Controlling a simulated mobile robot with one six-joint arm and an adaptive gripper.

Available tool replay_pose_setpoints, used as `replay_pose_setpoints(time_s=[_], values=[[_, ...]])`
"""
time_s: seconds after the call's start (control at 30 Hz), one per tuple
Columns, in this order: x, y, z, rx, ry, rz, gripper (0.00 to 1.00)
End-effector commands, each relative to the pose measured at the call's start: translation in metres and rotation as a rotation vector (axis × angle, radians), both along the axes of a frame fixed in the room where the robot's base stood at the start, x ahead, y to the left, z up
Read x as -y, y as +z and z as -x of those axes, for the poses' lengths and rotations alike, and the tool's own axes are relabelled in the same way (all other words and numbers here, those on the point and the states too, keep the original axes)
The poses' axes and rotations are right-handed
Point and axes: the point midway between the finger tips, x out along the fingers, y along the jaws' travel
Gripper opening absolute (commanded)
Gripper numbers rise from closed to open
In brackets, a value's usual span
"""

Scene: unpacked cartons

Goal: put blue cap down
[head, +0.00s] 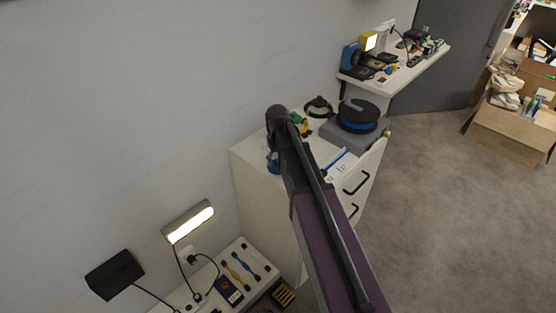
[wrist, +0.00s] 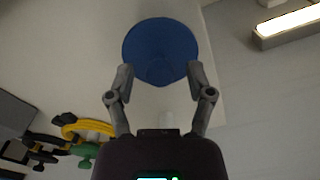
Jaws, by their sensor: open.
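The blue cap (wrist: 160,48) is a round blue disc in the upper middle of the wrist view, against the white cabinet top. My gripper (wrist: 159,76) is open, with one finger at each side of the cap's near edge. I cannot tell whether the fingertips touch it. In the head view, a bit of the blue cap (head: 273,166) shows at the left of the white cabinet (head: 262,178). My arm hides much of the gripper there.
Yellow (wrist: 82,126) and green (wrist: 88,151) items lie left of the gripper in the wrist view. A black and blue spool (head: 358,117) stands on a grey case at the cabinet's back right. A lit lamp (head: 188,222) hangs on the wall beyond the cabinet's left edge.

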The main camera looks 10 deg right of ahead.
Motion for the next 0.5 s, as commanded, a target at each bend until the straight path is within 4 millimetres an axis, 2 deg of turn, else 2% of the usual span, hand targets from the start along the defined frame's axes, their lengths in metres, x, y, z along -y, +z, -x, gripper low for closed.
replay_pose_setpoints(time_s=[0.5], values=[[0.000, 0.043, 0.000, 0.000, 0.000, 0.000, 0.68]])
